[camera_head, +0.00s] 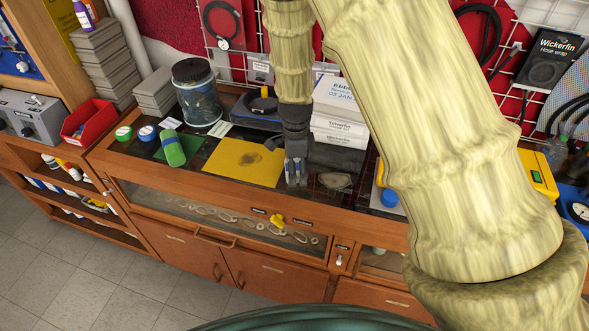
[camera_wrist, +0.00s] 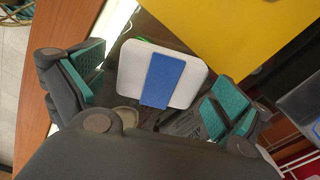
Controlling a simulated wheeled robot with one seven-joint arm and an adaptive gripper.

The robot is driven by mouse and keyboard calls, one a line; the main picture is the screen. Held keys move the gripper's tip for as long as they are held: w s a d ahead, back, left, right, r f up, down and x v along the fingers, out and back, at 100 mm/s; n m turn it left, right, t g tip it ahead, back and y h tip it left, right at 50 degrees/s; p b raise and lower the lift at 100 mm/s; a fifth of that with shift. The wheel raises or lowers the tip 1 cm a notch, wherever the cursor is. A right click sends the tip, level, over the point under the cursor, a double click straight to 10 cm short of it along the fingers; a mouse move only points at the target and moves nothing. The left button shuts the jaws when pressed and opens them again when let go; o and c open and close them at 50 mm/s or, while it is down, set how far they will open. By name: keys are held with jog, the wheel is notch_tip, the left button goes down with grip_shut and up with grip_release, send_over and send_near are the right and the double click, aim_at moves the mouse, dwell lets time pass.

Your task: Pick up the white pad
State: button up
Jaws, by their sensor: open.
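The white pad (camera_wrist: 131,82) is a rounded white block with a blue band (camera_wrist: 161,79) across its middle and a bit of green at its far edge. It shows in the wrist view between the two fingers of my gripper (camera_wrist: 158,88), with gaps on both sides. The fingers have teal inner faces and stand apart, holding nothing. I cannot tell how far the pad lies below the fingertips. In the head view my gripper (camera_head: 296,172) points down at the bench top, just right of the yellow sheet (camera_head: 236,163). I cannot make out the white pad there.
The wooden bench edge (camera_wrist: 46,100) runs close by on the left in the wrist view. A small brownish item (camera_head: 335,181) lies right of my gripper. White boxes (camera_head: 338,112) stand behind it. A green roll (camera_head: 172,149) and a jar (camera_head: 197,95) are at left.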

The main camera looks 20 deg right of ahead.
jog(key=shift+c, duration=0.2)
jog(key=c, duration=1.1)
jog(key=shift+w+r, duration=0.1)
jog(key=shift+r, duration=0.1)
jog(key=shift+r+b, duration=0.35)
jog(key=shift+r, duration=0.15)
jog(key=shift+s+a+r+b, duration=0.1)
jog(key=shift+s+r+b, duration=0.2)
jog(key=shift+r, duration=0.25)
jog(key=shift+s+a+r+b, duration=0.15)
jog(key=shift+r+b, duration=0.15)
jog(key=shift+r, duration=0.2)
jog(key=s+a+b, duration=0.1)
jog(key=s, duration=0.4)
jog(key=s+a+r+b, duration=0.1)
jog(key=s, duration=0.3)
jog(key=s+a+b, duration=0.1)
jog(key=s, duration=0.4)
jog(key=shift+s+a+r, duration=0.1)
jog(key=shift+s+r, duration=0.2)
jog(key=shift+s, duration=0.05)
